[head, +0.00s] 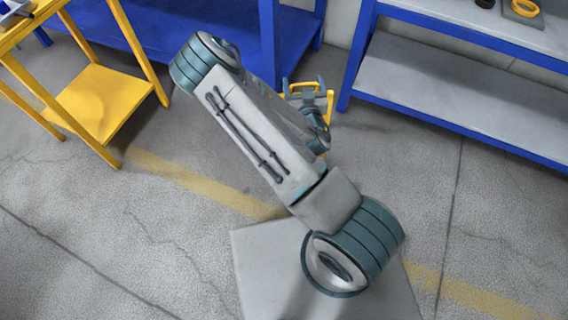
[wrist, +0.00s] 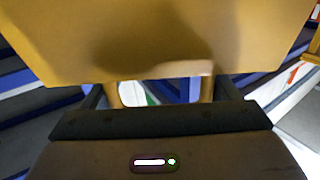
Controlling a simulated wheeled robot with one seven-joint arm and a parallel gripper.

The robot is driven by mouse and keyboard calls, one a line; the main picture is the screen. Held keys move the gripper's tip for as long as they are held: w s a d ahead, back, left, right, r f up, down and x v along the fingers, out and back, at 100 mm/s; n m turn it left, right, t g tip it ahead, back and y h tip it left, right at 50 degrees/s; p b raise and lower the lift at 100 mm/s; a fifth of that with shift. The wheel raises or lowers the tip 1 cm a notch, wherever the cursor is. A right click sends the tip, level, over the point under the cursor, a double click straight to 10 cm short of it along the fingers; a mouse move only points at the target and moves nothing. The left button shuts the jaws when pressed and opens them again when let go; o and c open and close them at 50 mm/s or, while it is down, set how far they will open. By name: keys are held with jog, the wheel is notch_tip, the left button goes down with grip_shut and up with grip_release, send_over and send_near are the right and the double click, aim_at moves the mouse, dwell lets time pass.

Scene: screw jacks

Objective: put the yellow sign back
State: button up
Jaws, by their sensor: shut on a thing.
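The yellow sign (wrist: 180,40) fills the upper part of the wrist view, very close to the camera. Its lower edge and two short yellow legs show there, and the rest runs out of the picture. My gripper (wrist: 160,92) is shut on the sign. In the head view a small part of the yellow sign (head: 329,108) shows behind my arm, by my gripper (head: 306,88). My arm hides most of the sign in that view, so I cannot tell if it touches the floor.
A yellow cart (head: 98,100) stands at the left. A blue bench (head: 150,35) stands at the back, and a blue bench with a grey lower shelf (head: 450,85) at the right. A faded yellow line (head: 190,180) crosses the grey floor. The floor around my base is clear.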

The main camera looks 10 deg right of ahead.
jog(key=shift+m+h, duration=0.6)
jog(key=shift+h, duration=0.3)
jog(key=s+d, duration=0.2)
jog(key=d, duration=0.1)
jog(key=s+d, duration=0.1)
jog(key=s, duration=0.1)
jog(key=shift+d+f, duration=0.3)
jog(key=shift+f, duration=0.2)
jog(key=shift+w+a+f+b, duration=0.95)
jog(key=shift+w+a+f, duration=0.2)
jog(key=shift+a+f, duration=0.5)
jog(key=shift+w+a+f+b, duration=1.1)
jog(key=shift+a+f, duration=0.25)
jog(key=shift+f, duration=0.55)
jog(key=shift+w+a+f+b, duration=0.85)
jog(key=shift+w+a+f, duration=0.35)
jog(key=shift+a+f, duration=0.45)
jog(key=shift+d+f, duration=0.15)
jog(key=shift+f, duration=0.05)
